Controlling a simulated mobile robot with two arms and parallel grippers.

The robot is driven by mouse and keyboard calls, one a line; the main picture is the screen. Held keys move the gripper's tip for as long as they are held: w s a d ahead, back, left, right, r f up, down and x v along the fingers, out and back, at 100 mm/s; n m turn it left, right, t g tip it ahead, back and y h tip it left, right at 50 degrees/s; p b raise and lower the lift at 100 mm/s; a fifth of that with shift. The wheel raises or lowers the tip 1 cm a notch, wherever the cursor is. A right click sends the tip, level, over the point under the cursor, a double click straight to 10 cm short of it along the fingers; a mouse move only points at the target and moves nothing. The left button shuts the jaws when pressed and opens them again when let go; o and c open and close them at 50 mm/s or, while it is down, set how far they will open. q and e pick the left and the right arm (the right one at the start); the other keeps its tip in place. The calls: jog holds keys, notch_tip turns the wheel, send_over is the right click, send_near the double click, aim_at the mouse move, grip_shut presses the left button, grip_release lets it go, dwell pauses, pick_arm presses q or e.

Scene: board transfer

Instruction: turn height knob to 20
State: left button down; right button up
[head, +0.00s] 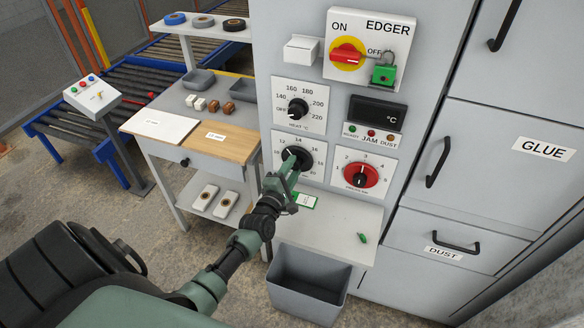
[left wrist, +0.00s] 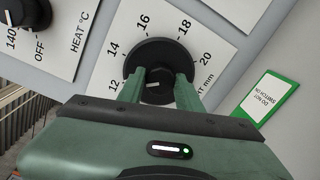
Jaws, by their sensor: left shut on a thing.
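The height knob (head: 303,150) is a black round dial on a white plate on the grey edger cabinet. In the left wrist view the knob (left wrist: 160,53) has a scale with 12, 14, 16, 18 and 20 around it, marked in mm. A short white mark on its grip appears to point left, towards 12. My left gripper (head: 291,160) comes from the lower left and covers part of the dial. Its two green fingers (left wrist: 160,84) are shut on the knob's central grip, one on each side. My right gripper is not in view.
The heat knob (head: 297,109) sits just above, and a red dial (head: 358,175) is to the right. A green-edged tag (head: 305,201) lies below the height plate. A pale shelf (head: 335,225) and a grey bin (head: 308,285) are below.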

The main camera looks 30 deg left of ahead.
pick_arm(q)
jog(key=m+p, duration=0.1)
jog(key=m, duration=0.7)
jog(key=shift+d+f+m+y+p, duration=0.1)
jog(key=shift+m+y+p, duration=0.2)
jog(key=shift+m+y, duration=0.1)
jog(key=m, duration=0.4)
jog(key=shift+f, duration=0.1)
jog(key=m, duration=0.4)
jog(key=shift+f+m+y, duration=0.1)
jog(key=shift+m+y, duration=0.2)
jog(key=m+b, duration=0.1)
jog(key=m, duration=0.2)
jog(key=shift+m, duration=0.3)
jog(key=m+b, duration=0.1)
jog(key=m, duration=0.3)
jog(key=shift+f, duration=0.1)
jog(key=m+b, duration=0.1)
jog(key=m, duration=0.1)
jog(key=m+b, duration=0.1)
jog(key=m, duration=0.2)
jog(key=shift+m+t+y+b, duration=0.3)
jog(key=shift+a+m+b, duration=0.2)
jog(key=shift+m+b, duration=0.4)
jog(key=shift+m, duration=0.8)
